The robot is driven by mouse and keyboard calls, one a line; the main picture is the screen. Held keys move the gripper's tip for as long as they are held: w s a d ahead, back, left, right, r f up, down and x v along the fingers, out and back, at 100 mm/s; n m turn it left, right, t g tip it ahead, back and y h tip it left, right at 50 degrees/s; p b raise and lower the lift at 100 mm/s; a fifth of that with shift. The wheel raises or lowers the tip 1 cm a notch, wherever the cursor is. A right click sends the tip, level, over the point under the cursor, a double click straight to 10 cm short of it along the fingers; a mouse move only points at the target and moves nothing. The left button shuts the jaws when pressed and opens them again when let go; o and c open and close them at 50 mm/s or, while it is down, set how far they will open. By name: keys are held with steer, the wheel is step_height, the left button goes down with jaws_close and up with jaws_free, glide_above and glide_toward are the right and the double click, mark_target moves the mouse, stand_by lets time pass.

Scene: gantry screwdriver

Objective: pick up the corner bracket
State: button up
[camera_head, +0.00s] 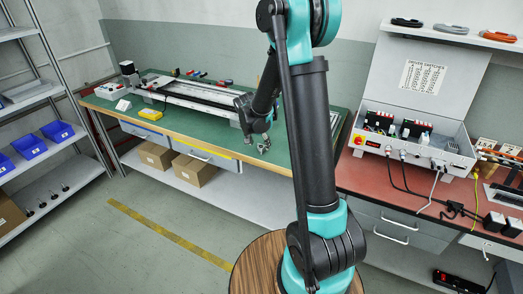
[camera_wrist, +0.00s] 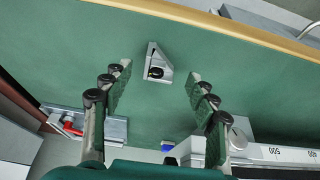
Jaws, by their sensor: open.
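The corner bracket (camera_wrist: 152,72), a small silvery triangular piece with a dark round hole or knob, lies on the green bench top in the wrist view, near the top middle. My gripper (camera_wrist: 158,82) is open, with one finger on each side of the picture. The bracket shows between and slightly beyond the fingertips, and nothing is held. In the head view my gripper (camera_head: 257,143) hangs low over the green bench near its front edge. I cannot make out the bracket clearly there; the fingers and arm crowd that spot.
A long linear rail (camera_head: 195,94) lies along the green bench (camera_head: 222,137); its numbered edge (camera_wrist: 275,152) shows at lower right in the wrist view. A grey metal piece with a red part (camera_wrist: 85,124) is at lower left. An open control box (camera_head: 415,130) stands on the red bench.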

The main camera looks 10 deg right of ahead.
steer(key=shift+x, duration=1)
steer(key=c, duration=1.2)
steer(key=shift+r, duration=0.1)
